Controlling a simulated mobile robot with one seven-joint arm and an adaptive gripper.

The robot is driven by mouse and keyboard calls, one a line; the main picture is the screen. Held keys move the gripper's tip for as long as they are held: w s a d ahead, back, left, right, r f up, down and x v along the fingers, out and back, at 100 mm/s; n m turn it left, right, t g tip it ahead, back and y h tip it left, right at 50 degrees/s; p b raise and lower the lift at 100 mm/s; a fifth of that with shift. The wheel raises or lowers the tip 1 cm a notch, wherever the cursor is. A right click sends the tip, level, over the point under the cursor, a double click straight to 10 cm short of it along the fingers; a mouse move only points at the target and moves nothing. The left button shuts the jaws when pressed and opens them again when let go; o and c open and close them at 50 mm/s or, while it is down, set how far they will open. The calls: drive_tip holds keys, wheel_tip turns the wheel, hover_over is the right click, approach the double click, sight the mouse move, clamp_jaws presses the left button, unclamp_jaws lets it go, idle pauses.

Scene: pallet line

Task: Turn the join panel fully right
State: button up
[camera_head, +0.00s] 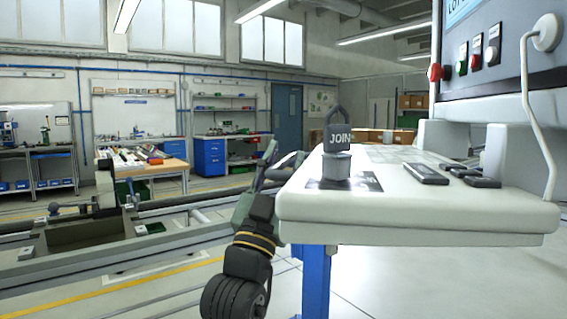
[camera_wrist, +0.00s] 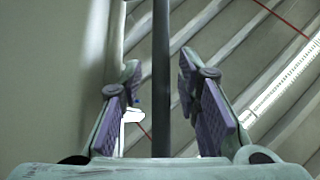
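The join panel (camera_head: 339,138) is a dark, padlock-shaped piece with a ring on top and the word JOIN facing me. It stands upright on a short grey cylinder (camera_head: 336,167) on the white console top. My gripper (camera_head: 279,163) is beside the left edge of the console, left of the join panel and apart from it. In the wrist view my gripper (camera_wrist: 161,100) has its two padded fingers spread. A dark upright bar (camera_wrist: 161,40) shows between them, and I cannot tell what it is or whether it is touched. The join panel is not recognisable in that view.
The white console top (camera_head: 420,212) has its left edge close to my gripper. Black flat devices (camera_head: 426,174) lie on it to the right. A control box (camera_head: 487,60) with buttons and a white cable (camera_head: 540,130) stands at the right. Conveyor rails (camera_head: 100,250) run at the left.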

clamp_jaws()
idle(0.6)
